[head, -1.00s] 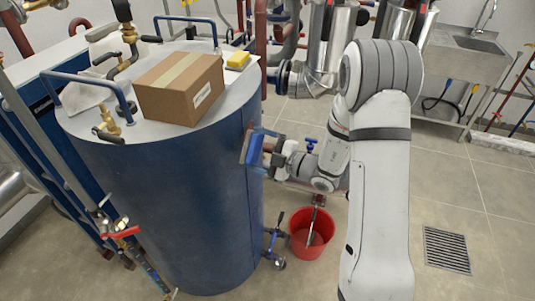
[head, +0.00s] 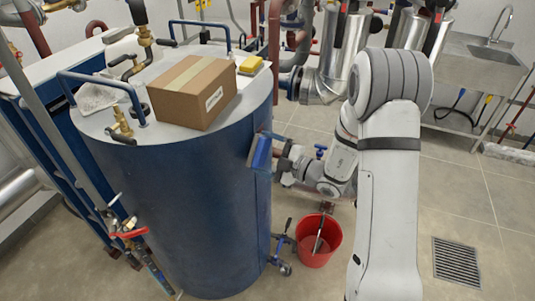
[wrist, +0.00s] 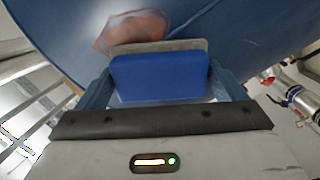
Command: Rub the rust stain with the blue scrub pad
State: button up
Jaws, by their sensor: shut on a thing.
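The blue scrub pad (wrist: 160,78) is held between the two fingers of my gripper (wrist: 166,88), which is shut on it. A thin grey layer lines its far edge. The rust stain (wrist: 130,30) is a brown-orange patch on the curved blue tank wall, just beyond the pad's grey edge and slightly left of centre; the pad hides its lower part. In the head view the pad (head: 260,153) is at the tank's right side, with my gripper (head: 279,158) to its right. I cannot tell whether the pad touches the wall. The stain does not show in the head view.
The large blue tank (head: 190,215) carries a cardboard box (head: 193,92) and a yellow sponge (head: 250,65) on top. A red bucket (head: 320,243) stands on the floor below my gripper. Pipes and valves surround the tank. Open floor lies at right around a drain grate (head: 456,262).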

jog(key=shift+x, duration=0.8)
jog(key=shift+w+d+p, duration=0.45)
jog(key=shift+w+d, duration=0.1)
jog(key=shift+w, duration=0.25)
jog(key=shift+w+d+p, duration=0.45)
jog(key=shift+w+d, duration=0.1)
jog(key=shift+w, duration=0.25)
jog(key=w, duration=0.1)
jog(key=w+d+p, duration=0.1)
jog(key=w, duration=0.1)
jog(key=shift+w+d+r, duration=0.1)
jog(key=shift+w+d, duration=0.05)
jog(key=shift+d, duration=0.2)
jog(key=shift+p, duration=0.4)
